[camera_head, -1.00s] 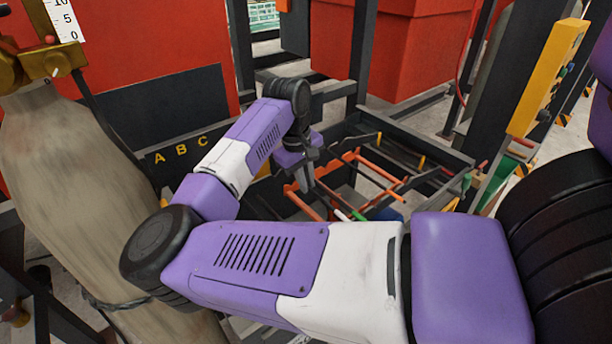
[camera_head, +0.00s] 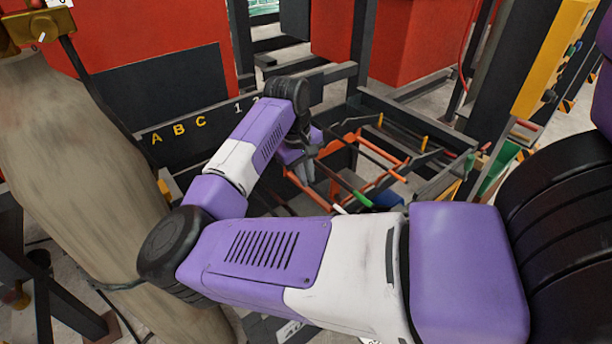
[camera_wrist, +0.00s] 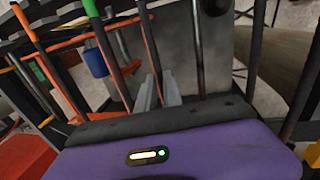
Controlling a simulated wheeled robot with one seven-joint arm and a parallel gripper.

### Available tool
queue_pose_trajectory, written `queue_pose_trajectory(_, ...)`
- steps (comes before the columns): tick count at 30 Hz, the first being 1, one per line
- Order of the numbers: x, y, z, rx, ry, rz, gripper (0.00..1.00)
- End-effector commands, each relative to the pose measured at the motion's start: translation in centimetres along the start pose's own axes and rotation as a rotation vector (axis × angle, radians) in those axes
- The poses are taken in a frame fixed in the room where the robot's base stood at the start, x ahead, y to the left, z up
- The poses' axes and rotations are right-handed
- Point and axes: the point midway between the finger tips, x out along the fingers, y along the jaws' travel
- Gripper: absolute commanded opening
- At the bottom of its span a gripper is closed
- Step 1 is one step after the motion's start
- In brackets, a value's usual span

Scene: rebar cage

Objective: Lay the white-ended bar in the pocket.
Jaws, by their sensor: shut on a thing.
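My gripper (camera_head: 306,168) points down over the dark rebar frame, with its fingers close together. The white-ended bar shows a short white tip (camera_head: 338,210) just above my forearm, below and right of the gripper; the rest of it is mostly hidden. My gripper is shut on a bar, which I take to be this one, though the grip itself is unclear. In the wrist view the grey fingers (camera_wrist: 157,92) stand among several dark and rust-coloured bars. I cannot pick out the pocket for certain.
A green-ended bar (camera_head: 362,198) lies close to the white tip, with a blue part (camera_head: 388,200) beside it. Orange bars (camera_head: 380,152) and dark rails crowd the frame. A yellow control box (camera_head: 553,60) stands right, a large tan cylinder (camera_head: 75,170) left.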

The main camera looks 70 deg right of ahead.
Motion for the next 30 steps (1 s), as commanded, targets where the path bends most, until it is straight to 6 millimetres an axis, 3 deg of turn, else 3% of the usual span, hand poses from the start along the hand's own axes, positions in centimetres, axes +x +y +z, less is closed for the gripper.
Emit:
queue_pose_trajectory(12, 0.1, 0.0, 0.0, 0.000, 0.001, 0.001, 0.00)
queue_pose_trajectory(13, 0.1, 0.0, 0.0, 0.000, 0.001, 0.001, 0.16)
queue_pose_trajectory(16, 0.1, 0.0, 0.0, 0.001, 0.001, 0.001, 0.36)
queue_pose_trajectory(26, 0.1, 0.0, 0.0, 0.001, 0.000, 0.000, 0.36)
queue_pose_trajectory(30, -1.1, -0.1, -0.1, 0.002, 0.004, -0.001, 0.36)
